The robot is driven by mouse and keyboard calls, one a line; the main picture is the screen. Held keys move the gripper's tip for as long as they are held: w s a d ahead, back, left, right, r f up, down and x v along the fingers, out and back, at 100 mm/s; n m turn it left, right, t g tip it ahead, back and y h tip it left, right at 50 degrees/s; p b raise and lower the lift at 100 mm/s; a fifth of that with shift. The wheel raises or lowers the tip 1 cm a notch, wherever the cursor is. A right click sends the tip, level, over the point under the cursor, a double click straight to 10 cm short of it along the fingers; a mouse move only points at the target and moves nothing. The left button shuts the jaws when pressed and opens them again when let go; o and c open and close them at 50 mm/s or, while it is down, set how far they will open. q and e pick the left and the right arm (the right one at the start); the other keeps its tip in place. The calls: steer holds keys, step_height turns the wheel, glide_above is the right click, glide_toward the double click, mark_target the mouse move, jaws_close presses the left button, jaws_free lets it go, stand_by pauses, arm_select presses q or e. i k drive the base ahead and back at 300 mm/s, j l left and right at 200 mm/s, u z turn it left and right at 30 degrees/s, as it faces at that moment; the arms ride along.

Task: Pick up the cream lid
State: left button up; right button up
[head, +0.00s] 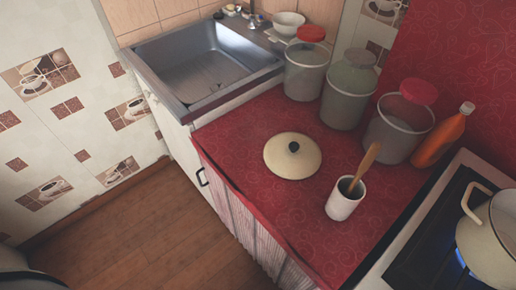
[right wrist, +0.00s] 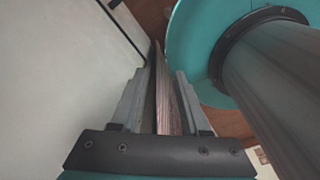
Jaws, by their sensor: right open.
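The cream lid (head: 292,161), round with a dark knob in its middle, lies flat on the red oilcloth counter (head: 262,120). Nothing covers it in the head view. My right gripper (right wrist: 158,75) shows in the right wrist view with its two fingers apart and nothing held between them. The lid is not in the right wrist view, and neither gripper is in the head view, so the gripper's distance from the lid does not show.
A white cup (head: 342,203) with a wooden utensil stands right of the lid. Jars (head: 304,72), an orange bottle (head: 440,138) and a stove (head: 425,245) with a pot (head: 490,240) stand further right and behind. A metal sink (head: 205,65) is at the back left.

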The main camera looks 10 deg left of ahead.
mark_target(289, 156)
steer(key=j+z, duration=0.15)
steer(key=z, duration=0.25)
steer(key=j+z, duration=0.1)
steer(key=z, duration=0.35)
steer(key=j+z, duration=0.15)
steer(key=z, duration=0.25)
steer(key=j+z, duration=0.1)
steer(key=z, duration=0.35)
steer(key=k+j, duration=0.2)
steer(key=j+z, duration=0.05)
steer(key=j, duration=0.05)
